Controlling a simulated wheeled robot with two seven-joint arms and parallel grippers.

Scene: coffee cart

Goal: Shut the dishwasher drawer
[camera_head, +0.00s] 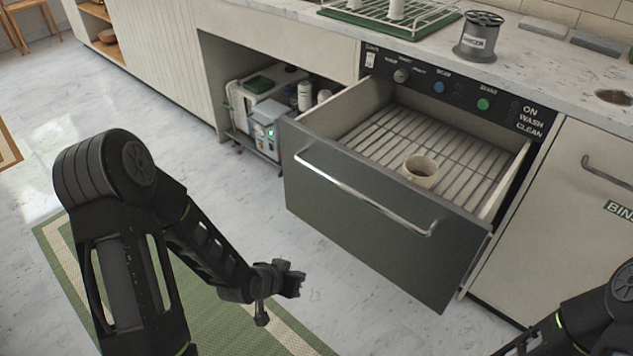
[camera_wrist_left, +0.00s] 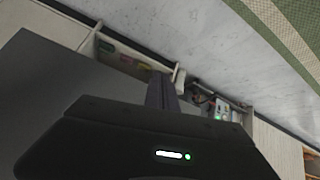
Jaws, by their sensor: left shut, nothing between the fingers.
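The dishwasher drawer (camera_head: 375,215) is pulled well out below its black control panel (camera_head: 455,88). It has a dark grey front with a long silver bar handle (camera_head: 360,193). A cream cup (camera_head: 420,170) stands on the wire rack (camera_head: 385,140) inside. My left gripper (camera_head: 291,279) is shut and empty, low in front of the drawer's left part and apart from the handle in the head view. In the left wrist view, my shut fingers (camera_wrist_left: 160,92) show beside a large dark grey surface. My right arm shows at the lower right; its gripper is out of view.
An open bay (camera_head: 265,100) with bottles and a white machine lies left of the drawer. A bin cupboard (camera_head: 565,220) is on the right. The counter above holds a green drying rack (camera_head: 390,20) and a dark canister (camera_head: 479,38). A green mat (camera_head: 75,270) lies on the floor.

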